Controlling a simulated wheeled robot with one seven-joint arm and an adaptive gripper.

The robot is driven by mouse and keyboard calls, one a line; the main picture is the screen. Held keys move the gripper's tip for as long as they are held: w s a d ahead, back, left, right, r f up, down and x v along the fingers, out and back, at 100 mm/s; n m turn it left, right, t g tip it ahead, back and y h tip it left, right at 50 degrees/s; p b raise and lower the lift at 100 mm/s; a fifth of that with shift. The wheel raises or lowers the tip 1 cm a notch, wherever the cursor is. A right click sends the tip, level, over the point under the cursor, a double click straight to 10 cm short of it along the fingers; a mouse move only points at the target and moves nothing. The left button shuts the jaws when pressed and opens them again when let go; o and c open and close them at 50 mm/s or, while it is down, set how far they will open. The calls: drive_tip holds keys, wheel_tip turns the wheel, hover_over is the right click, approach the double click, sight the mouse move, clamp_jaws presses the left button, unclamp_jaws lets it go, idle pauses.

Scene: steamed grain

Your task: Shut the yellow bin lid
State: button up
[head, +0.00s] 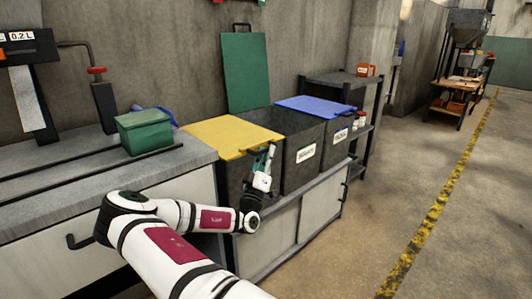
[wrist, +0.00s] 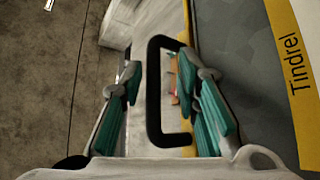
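The yellow lid (head: 228,136) lies flat or nearly flat over the left bin (head: 232,182); I cannot tell whether it rests fully on the rim. Its dark handle (head: 258,149) sticks out at the front edge. In the wrist view the handle (wrist: 154,95) is a black loop beside a yellow edge (wrist: 188,60). My gripper (head: 262,172) is at the front of this bin, by the handle. In the wrist view its two teal fingers (wrist: 168,95) are apart, one on each side of the handle's outer bar, with gaps visible.
The middle bin (head: 300,140) is open, its green lid (head: 246,70) upright against the wall. A blue lid (head: 315,106) lies over the right bin. A green box (head: 145,132) sits on the left counter (head: 60,190).

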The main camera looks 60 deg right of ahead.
drive_tip(key=shift+w+r, duration=0.15)
drive_tip(key=shift+r, duration=0.05)
drive_tip(key=shift+a+f, duration=0.1)
drive_tip(key=shift+a, duration=0.1)
drive_tip(key=v, duration=1.1)
drive_tip(key=shift+a+f, duration=0.15)
drive_tip(key=shift+f, duration=0.2)
drive_tip(key=shift+a, duration=0.1)
